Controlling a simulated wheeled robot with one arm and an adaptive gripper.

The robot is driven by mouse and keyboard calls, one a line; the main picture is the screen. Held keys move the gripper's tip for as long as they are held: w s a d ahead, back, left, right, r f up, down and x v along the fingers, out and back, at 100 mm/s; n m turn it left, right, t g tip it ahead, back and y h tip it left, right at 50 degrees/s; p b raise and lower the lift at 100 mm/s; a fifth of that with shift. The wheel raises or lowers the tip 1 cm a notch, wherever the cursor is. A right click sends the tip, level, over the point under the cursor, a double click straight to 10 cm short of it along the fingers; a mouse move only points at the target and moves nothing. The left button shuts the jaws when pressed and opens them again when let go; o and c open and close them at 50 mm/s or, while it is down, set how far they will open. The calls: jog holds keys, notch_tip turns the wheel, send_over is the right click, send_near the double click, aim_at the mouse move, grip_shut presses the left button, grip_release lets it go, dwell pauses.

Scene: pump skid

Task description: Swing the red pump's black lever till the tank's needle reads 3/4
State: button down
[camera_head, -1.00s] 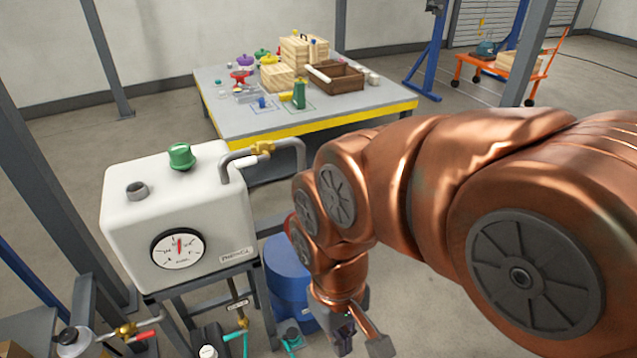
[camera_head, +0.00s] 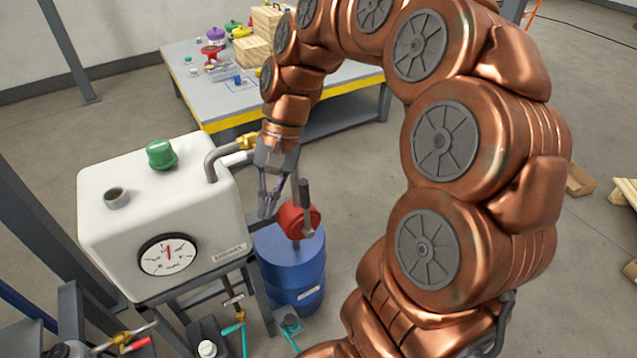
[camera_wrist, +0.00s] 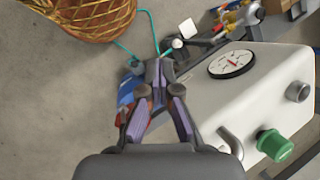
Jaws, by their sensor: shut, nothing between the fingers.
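The red pump (camera_head: 293,221) sits on top of the blue drum, right of the white tank (camera_head: 150,205). Its black lever (camera_head: 304,194) stands nearly upright. The tank's round gauge (camera_head: 168,256) has a red needle pointing roughly straight up; the scale marks are too small to read surely. The gauge also shows in the wrist view (camera_wrist: 231,63). My gripper (camera_head: 267,208) points down just left of the pump and lever, between them and the tank, shut and empty. In the wrist view its fingers (camera_wrist: 158,72) partly hide the drum and pump; contact with the lever cannot be told.
The blue drum (camera_head: 290,272) stands beside the tank's frame. A bent grey pipe with a brass valve (camera_head: 246,142) rises from the tank near my wrist. A green cap (camera_head: 161,154) tops the tank. A worktable (camera_head: 215,108) stands behind. Floor right of the drum is clear.

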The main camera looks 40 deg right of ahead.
jog(key=w+d+m+y, duration=0.2)
jog(key=w+d+m, duration=0.2)
jog(key=w+d, duration=0.2)
jog(key=m+t+y+p, duration=0.1)
jog(key=m+t, duration=0.1)
jog(key=m, duration=0.2)
send_over(306, 208)
jog(key=s, duration=0.2)
notch_tip(306, 208, down, 2)
jog(key=s+d+f+m+t+y+p, duration=0.1)
jog(key=d+f+m+t, duration=0.4)
jog(key=d, duration=1)
jog(key=w+a+f+m+g+p, duration=0.1)
jog(key=w+a+f+g+p, duration=0.1)
jog(key=a+f, duration=0.6)
jog(key=shift+w+a+f+m+p, duration=0.3)
jog(key=shift+w+a+p, duration=0.25)
jog(key=shift+a+p, duration=0.75)
jog(key=shift+g, duration=0.3)
